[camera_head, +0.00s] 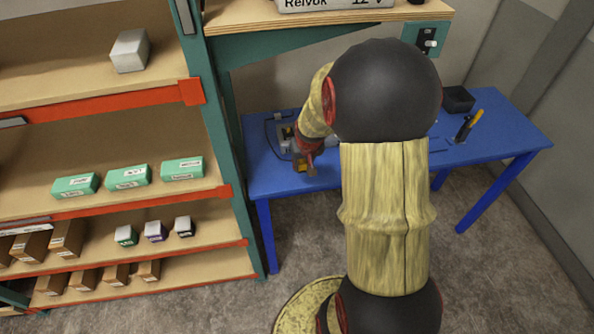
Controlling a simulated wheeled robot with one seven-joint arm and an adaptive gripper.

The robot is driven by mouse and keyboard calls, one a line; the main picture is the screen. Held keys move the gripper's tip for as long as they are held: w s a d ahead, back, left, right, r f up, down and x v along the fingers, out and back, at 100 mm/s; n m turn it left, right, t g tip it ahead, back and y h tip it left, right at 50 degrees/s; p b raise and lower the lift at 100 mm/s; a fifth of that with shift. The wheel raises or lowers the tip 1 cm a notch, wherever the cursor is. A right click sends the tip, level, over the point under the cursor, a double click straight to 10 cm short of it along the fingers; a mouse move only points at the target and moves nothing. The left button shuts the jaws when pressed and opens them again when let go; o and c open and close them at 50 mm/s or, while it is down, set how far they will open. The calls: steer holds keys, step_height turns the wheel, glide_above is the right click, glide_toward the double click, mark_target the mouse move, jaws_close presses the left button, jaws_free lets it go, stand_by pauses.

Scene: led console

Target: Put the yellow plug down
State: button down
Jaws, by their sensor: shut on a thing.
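My gripper (306,160) is over the left part of the blue table (325,180), near its front edge. It is shut on the yellow plug (301,165), of which only a small yellow-orange patch shows below the fingers. Whether the plug touches the table is too small to tell. A grey console (287,134) with a dark cable sits just behind and left of my gripper, partly hidden by it. My own arm covers the middle of the table.
A shelf rack (222,110) with green boxes (128,177) stands close on the left. A wooden shelf (300,17) hangs above the table.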

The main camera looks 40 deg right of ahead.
steer(key=w+f, duration=0.2)
steer(key=f, duration=0.1)
steer(key=w+f, duration=0.1)
steer(key=shift+w+d+f, duration=0.2)
steer(key=shift+w+d, duration=0.05)
steer(key=shift+d, duration=0.1)
steer(key=shift+w+f+b, duration=0.2)
steer(key=shift+f+b, duration=0.35)
steer(key=shift+f, duration=1.1)
steer(key=shift+f, duration=0.2)
steer(key=c, duration=1.6)
jaws_free()
steer(key=shift+r, duration=0.15)
